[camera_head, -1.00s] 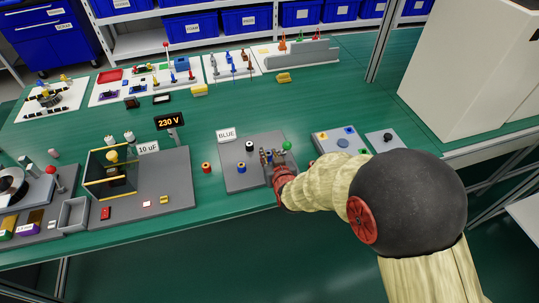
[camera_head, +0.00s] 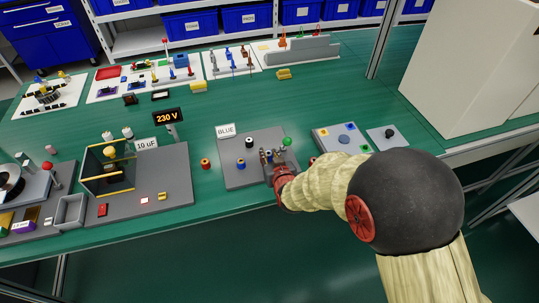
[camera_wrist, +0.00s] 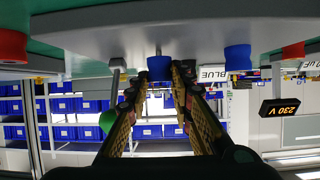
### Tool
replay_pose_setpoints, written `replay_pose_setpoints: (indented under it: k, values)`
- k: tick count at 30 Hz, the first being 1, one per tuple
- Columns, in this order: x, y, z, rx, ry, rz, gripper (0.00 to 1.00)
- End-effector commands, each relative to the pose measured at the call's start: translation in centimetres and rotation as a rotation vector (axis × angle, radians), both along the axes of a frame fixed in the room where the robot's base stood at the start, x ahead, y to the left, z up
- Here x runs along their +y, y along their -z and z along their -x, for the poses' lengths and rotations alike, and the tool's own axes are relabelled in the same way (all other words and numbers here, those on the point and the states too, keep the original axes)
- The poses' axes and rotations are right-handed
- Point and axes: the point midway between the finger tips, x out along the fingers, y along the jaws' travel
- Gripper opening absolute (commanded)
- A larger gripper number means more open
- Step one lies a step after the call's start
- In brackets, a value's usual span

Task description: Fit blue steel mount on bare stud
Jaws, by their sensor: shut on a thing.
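My gripper (camera_head: 268,155) is low over the grey board labelled BLUE (camera_head: 231,176). In the wrist view its fingers (camera_wrist: 158,78) are shut on a short blue cylinder (camera_wrist: 160,68), the blue steel mount. The wrist picture is upside down, with the board at the top. A thin grey stud (camera_wrist: 158,48) shows just above the mount; I cannot tell whether they touch. A second blue cylinder (camera_wrist: 237,57) stands beside, near the BLUE label; it also shows in the head view (camera_head: 241,163). In the head view the fingers mostly hide the held mount.
A post with a green ball (camera_head: 287,141) stands close to the gripper. A black-and-white cylinder (camera_head: 249,143) stands on the board. A red-orange cylinder (camera_head: 206,163) stands left of it. A panel with coloured buttons (camera_head: 342,138) lies to the right.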

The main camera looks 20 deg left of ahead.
Motion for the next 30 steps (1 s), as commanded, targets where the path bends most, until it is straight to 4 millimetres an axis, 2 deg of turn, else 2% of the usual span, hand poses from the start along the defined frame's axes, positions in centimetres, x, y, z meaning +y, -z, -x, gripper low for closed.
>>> replay_pose_setpoints:
  k: [10, 11, 12, 21, 30]
  values:
    - [0.00, 0.86, -0.01, 0.000, 0.000, 0.000, 0.01]
    - [0.00, 0.77, -0.01, 0.000, 0.000, 0.000, 0.24]
    - [0.00, 0.74, -0.01, 0.000, 0.000, 0.000, 0.27]
    - [0.00, 0.72, -0.01, 0.000, 0.000, 0.000, 0.44]
    - [-0.03, 0.72, 0.05, 0.000, 0.000, 0.000, 0.44]
